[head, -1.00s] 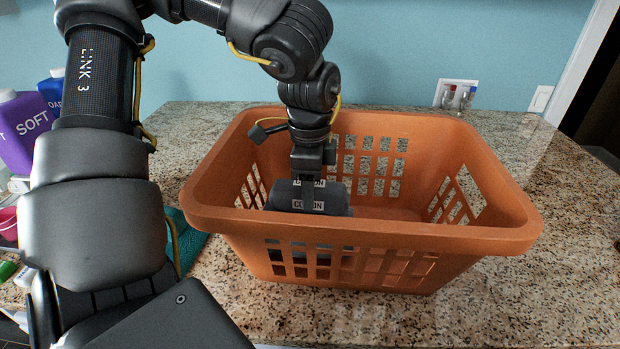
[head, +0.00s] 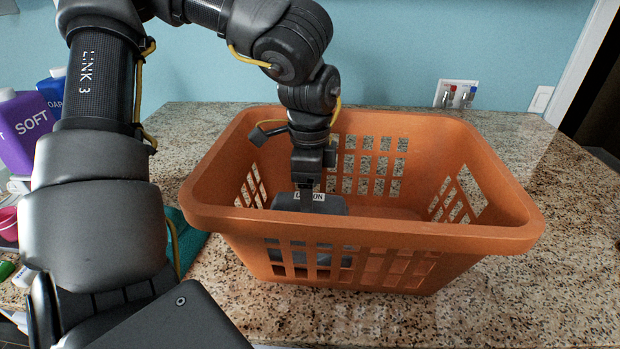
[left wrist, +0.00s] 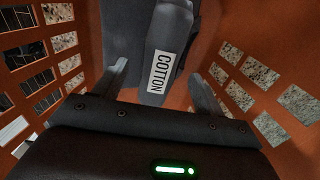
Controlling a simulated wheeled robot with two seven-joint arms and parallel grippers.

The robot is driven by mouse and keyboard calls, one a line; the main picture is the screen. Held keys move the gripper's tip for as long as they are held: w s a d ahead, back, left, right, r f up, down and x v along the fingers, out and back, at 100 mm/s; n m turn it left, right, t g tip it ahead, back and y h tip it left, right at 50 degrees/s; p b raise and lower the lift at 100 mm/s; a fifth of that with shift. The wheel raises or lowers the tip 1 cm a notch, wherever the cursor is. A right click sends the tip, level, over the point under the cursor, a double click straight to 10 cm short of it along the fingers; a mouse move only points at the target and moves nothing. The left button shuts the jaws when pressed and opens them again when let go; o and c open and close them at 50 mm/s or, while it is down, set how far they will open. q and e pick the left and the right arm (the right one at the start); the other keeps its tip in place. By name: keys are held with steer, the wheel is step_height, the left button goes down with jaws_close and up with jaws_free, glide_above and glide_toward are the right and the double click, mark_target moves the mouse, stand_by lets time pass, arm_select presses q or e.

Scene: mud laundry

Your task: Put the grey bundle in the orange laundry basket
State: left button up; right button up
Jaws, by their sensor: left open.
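The orange laundry basket (head: 440,235) stands on the granite counter. The grey bundle (head: 335,206), with a white COTTON label, is inside it, left of the middle; grey shows through the front slots. My left gripper (head: 306,185) reaches down into the basket at the bundle, partly covering its label. In the left wrist view the left gripper (left wrist: 158,73) is open, its fingers spread either side of the bundle (left wrist: 135,35) and apart from it. I cannot tell whether the bundle's underside rests on the basket floor. My right gripper is not in view.
A purple bottle (head: 25,130) and a blue bottle (head: 53,92) stand at the far left, near a teal cloth (head: 186,238). The basket's right half is empty. The counter to the right is clear.

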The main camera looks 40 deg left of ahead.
arm_select(q)
steer(key=shift+w+r, duration=0.1)
steer(key=shift+r, duration=0.35)
step_height(320, 180, up, 22)
steer(key=p, duration=0.8)
steer(key=shift+f, duration=0.15)
steer(key=shift+d, duration=0.1)
